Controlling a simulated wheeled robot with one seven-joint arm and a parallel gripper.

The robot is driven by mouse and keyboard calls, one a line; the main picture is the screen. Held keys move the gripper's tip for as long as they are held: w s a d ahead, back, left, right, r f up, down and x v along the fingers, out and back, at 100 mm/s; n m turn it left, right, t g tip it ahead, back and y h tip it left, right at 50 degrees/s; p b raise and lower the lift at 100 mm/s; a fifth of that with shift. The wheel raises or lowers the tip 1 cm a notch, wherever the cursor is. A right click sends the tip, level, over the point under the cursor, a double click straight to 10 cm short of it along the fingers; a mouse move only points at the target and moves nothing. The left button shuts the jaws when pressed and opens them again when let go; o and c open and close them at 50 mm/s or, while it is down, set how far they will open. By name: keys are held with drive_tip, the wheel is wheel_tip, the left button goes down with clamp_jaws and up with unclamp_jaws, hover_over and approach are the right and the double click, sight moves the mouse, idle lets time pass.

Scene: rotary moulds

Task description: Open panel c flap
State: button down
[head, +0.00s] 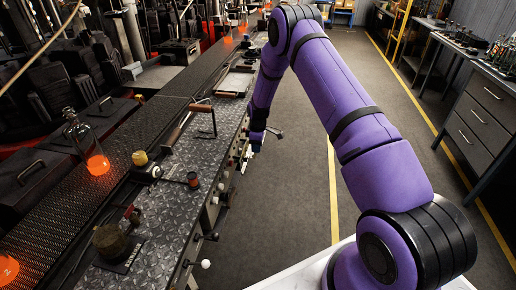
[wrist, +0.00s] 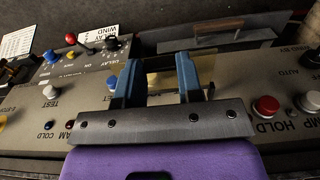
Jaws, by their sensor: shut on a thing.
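In the wrist view, my gripper (wrist: 158,80) has its two blue fingers against the control panel. The fingers are apart, shut on a handle whose thin dark end (wrist: 210,92) shows just right of the right finger. A dull yellowish flap face (wrist: 162,76) shows between and beside the fingers; I take it for the panel c flap, though no letter is readable. The rest of the handle is mostly hidden by the gripper. In the head view, my gripper (head: 255,143) is at the side of the machine, too small to show its grip.
In the wrist view, a red button (wrist: 266,106) is right of the gripper, and a TEST knob (wrist: 50,92) and DELAY knob (wrist: 111,44) are left. In the head view, ball-ended levers (head: 206,264) line the machine edge. Open floor (head: 300,130) lies to the right.

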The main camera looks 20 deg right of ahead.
drive_tip(key=shift+w+a+r+g+h, duration=0.15)
drive_tip(key=shift+r+g+h, duration=0.15)
drive_tip(key=shift+h, duration=0.15)
drive_tip(key=shift+w+a+r+g+h, duration=0.1)
drive_tip(key=shift+r+g+h, duration=0.2)
drive_tip(key=shift+h, duration=0.15)
drive_tip(key=c, duration=0.8)
unclamp_jaws()
drive_tip(key=shift+o, duration=0.2)
wheel_tip(320, 180, up, 11)
drive_tip(key=a, duration=0.1)
drive_tip(key=shift+w+a+f, duration=0.15)
drive_tip(key=shift+w+a, duration=0.1)
drive_tip(key=shift+w, duration=0.2)
